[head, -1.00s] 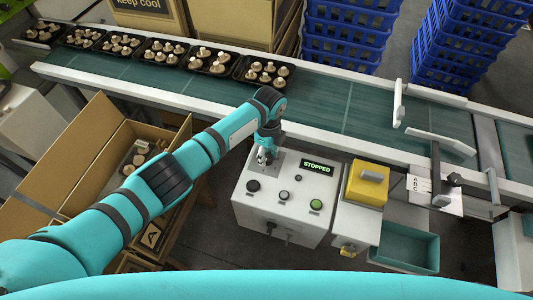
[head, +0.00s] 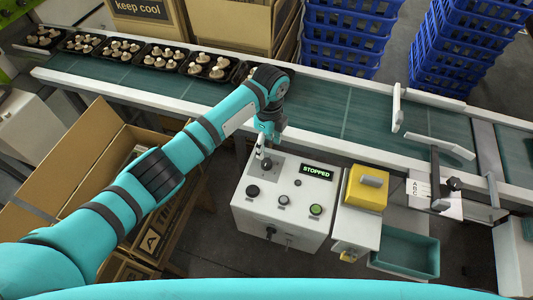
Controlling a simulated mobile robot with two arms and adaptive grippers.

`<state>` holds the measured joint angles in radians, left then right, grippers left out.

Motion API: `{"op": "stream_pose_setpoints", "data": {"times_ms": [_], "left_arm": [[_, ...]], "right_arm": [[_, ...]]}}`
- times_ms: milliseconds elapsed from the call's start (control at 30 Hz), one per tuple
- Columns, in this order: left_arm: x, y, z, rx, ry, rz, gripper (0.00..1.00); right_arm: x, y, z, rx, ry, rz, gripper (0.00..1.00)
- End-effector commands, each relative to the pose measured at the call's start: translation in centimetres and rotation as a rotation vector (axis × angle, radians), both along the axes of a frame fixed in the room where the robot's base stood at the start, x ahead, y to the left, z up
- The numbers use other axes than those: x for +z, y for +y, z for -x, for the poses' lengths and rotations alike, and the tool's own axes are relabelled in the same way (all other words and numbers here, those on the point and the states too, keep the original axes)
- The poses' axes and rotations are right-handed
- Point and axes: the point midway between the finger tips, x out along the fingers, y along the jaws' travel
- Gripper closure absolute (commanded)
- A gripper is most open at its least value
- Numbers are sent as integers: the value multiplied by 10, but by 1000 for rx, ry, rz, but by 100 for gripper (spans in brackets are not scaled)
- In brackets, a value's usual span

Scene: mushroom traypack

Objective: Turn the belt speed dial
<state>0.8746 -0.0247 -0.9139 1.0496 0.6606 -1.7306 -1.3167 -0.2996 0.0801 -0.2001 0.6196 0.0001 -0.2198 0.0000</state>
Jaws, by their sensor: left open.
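The white control box (head: 270,222) stands in front of the conveyor, with a display (head: 317,172) reading "STOPPED". Its top carries a black knob (head: 252,191), a grey-rimmed control (head: 283,200), a green button (head: 316,210) and a small dark control (head: 298,183). A dark knob-like part (head: 266,164) sits on a grey plate at the box's back left; I cannot tell which knob is the speed dial. My left gripper (head: 263,152) points down, open, just above this part. Whether they touch is unclear. My right gripper is not in view.
The green conveyor belt (head: 345,112) runs behind the box, with several mushroom trays (head: 160,56) at its left. A yellow-topped unit (head: 366,188) and a teal bin (head: 405,250) stand to the right. An open cardboard box (head: 60,170) lies at the left.

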Motion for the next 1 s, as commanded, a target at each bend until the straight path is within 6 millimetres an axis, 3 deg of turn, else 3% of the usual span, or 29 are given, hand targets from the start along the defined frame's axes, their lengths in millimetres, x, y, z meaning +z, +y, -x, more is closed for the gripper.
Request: {"op": "stream_pose_setpoints", "data": {"times_ms": [100, 333, 867, 1000], "left_arm": [[22, -1, -2, 0, -3, 1, 42], [42, -2, -3, 0, 0, 0, 42], [43, -2, -2, 0, 0, 0, 42], [31, -6, 10, 37, 5, 28, 42]], "right_arm": [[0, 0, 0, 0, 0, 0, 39], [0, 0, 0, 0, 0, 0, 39], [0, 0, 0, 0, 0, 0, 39], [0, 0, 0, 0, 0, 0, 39]]}}
